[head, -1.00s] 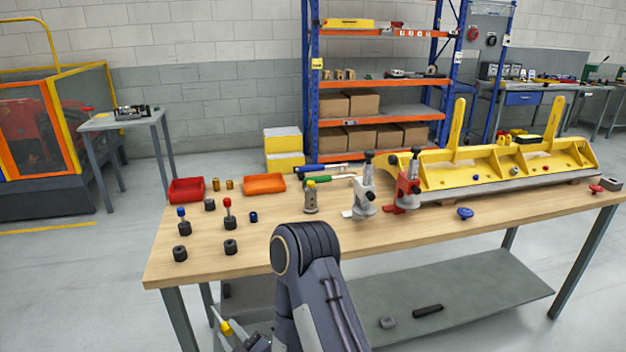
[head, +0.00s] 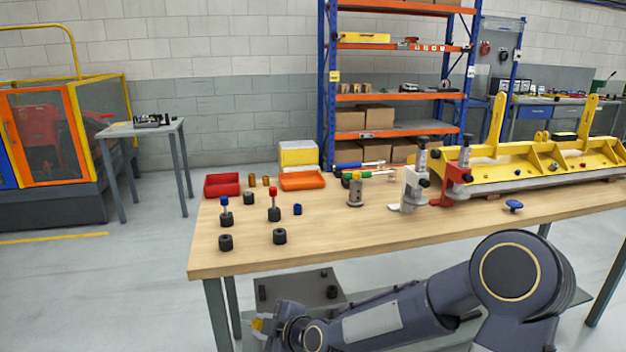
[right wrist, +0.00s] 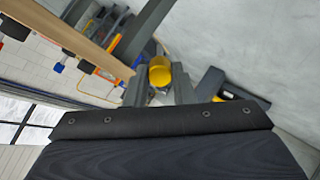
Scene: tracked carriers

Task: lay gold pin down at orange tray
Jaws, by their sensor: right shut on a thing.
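The orange tray (head: 302,181) lies at the back of the wooden table, left of its middle, and looks empty. My right gripper (right wrist: 159,84) is shut on the gold pin (right wrist: 160,70), a short yellow cylinder between the fingertips. In the head view the gold pin (head: 257,325) shows as a small yellow spot low in front of the table, below the tabletop; the fingers there are small and partly hidden. My left gripper is not in view.
Dark holders with red and blue pins (head: 274,205) stand in front. The table's front edge (head: 330,255) lies between my right gripper and the trays.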

